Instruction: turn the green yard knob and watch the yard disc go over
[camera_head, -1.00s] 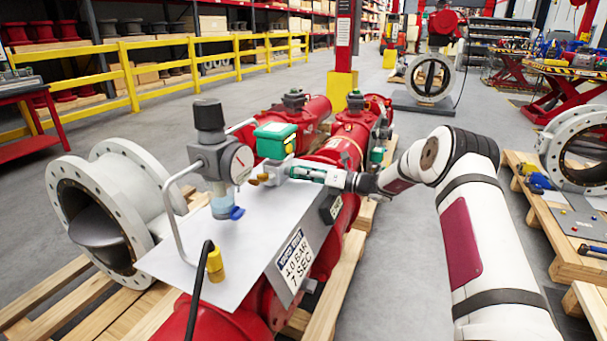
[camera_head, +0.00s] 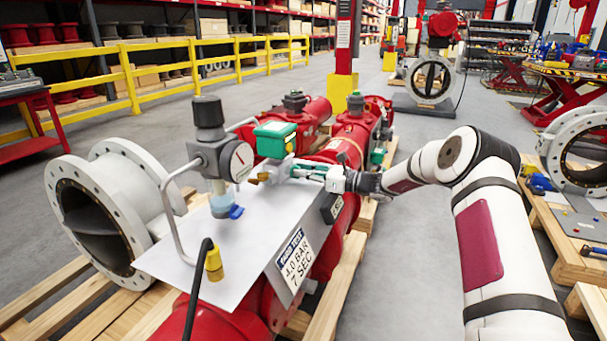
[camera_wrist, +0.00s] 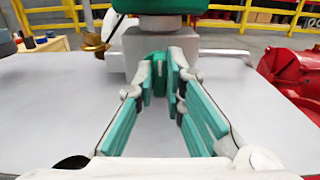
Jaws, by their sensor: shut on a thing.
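My gripper (camera_head: 296,170) reaches in from the right to the grey valve block under the green box (camera_head: 275,138). In the wrist view, the teal fingertips (camera_wrist: 166,76) are shut around a small green knob (camera_wrist: 172,82) on the front of that block; they hide most of it. In the head view the knob is hidden by the fingers. The grey disc (camera_head: 98,240) sits inside the white flanged valve body (camera_head: 140,185) at the left, tilted across the bore, with a dark gap above it.
A grey regulator with a gauge (camera_head: 238,162) stands left of my gripper on a metal plate (camera_head: 190,255). A brass fitting (camera_wrist: 92,42) is close beside the block. Red actuator cylinders (camera_head: 350,140) lie behind. A black cable with a yellow plug (camera_head: 214,262) rises in front.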

